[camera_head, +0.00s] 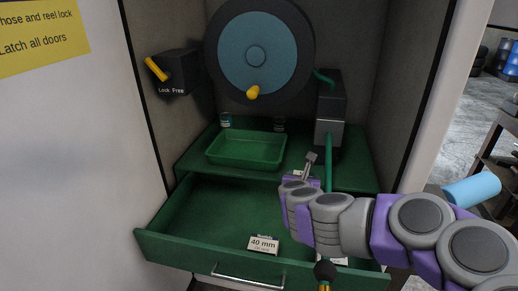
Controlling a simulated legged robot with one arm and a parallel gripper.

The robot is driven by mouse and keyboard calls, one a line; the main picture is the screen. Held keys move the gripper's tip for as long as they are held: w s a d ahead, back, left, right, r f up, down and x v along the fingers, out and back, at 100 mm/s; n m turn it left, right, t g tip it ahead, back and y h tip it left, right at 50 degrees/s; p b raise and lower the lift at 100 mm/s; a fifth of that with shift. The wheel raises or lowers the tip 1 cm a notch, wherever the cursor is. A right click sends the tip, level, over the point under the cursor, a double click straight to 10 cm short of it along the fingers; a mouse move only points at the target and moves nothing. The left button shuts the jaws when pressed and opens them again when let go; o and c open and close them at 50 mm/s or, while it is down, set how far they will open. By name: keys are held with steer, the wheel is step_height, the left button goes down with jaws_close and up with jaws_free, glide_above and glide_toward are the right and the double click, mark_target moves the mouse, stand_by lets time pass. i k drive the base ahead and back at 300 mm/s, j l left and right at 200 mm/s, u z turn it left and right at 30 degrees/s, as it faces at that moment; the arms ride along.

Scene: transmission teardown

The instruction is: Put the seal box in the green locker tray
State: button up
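The green locker tray (245,163) is a shallow open tray on the green shelf, below the reel. It looks empty. A small white box labelled "40 mm" (263,245) lies in the open green drawer; its smaller print is too small to read, so I cannot tell if it is the seal box. Another white labelled item (340,261) is mostly hidden below my arm. My gripper (311,158) is over the shelf, right of the tray and apart from it. A small white labelled patch (298,173) shows beside it. I cannot see whether its fingers hold anything.
The drawer (190,243) is pulled out, with a handle in front. A large hose reel (257,57) with a yellow knob hangs above the shelf. A black "Lock Free" box (172,75) is on the left wall. A green hose (328,165) runs down near my gripper.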

mark_target(248, 153)
steer(key=j+z, duration=0.4)
steer(key=j, duration=0.35)
steer(key=k+j+z, duration=0.1)
steer(key=j+z, duration=0.35)
steer(key=j, duration=0.3)
steer(key=i+j+z, duration=0.1)
steer(key=j, duration=0.15)
steer(key=i+j, duration=0.15)
steer(key=i, duration=0.15)
